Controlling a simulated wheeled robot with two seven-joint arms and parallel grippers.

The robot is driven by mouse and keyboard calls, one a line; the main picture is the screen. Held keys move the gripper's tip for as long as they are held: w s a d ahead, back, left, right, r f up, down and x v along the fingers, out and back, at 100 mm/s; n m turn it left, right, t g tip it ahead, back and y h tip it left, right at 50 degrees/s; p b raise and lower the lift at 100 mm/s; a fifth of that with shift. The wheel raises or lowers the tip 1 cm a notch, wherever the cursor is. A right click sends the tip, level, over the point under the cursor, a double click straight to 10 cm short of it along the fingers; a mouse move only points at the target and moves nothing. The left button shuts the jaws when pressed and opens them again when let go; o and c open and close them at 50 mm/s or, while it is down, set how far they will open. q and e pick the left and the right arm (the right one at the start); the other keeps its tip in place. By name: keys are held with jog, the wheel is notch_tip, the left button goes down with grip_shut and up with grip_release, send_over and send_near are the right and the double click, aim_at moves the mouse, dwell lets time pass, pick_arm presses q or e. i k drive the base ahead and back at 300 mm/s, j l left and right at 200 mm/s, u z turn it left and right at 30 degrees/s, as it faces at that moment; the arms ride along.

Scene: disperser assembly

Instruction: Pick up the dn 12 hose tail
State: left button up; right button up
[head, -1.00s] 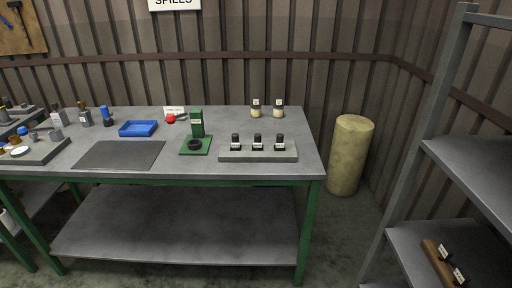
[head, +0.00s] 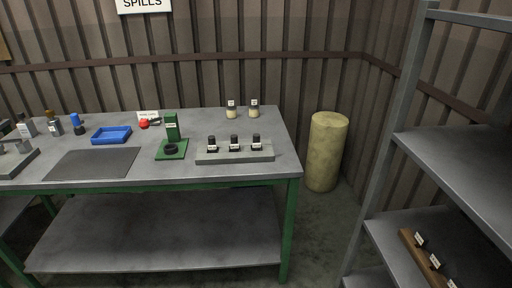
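I cannot read any label here, so I cannot tell which part is the dn 12 hose tail. Three small dark parts with white labels stand upright in a row on a grey block (head: 205,158) on the workbench; the middle one is a dark labelled part (head: 234,141). On the lower shelf at the right, a brown wooden rail (head: 411,244) carries several small dark labelled pieces (head: 435,262), partly cut off by the bottom edge. Neither of my grippers is in view.
The workbench (head: 215,118) also holds a green stand (head: 172,126), a blue tray (head: 111,135), a dark mat (head: 94,162) and two pale labelled bottles (head: 232,111). A yellowish drum (head: 325,152) stands between the bench and the grey shelf unit (head: 375,175).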

aim_at(257, 145)
jog(key=i+j+z, duration=0.3)
jog(key=i+j, duration=0.35)
jog(key=i, duration=0.15)
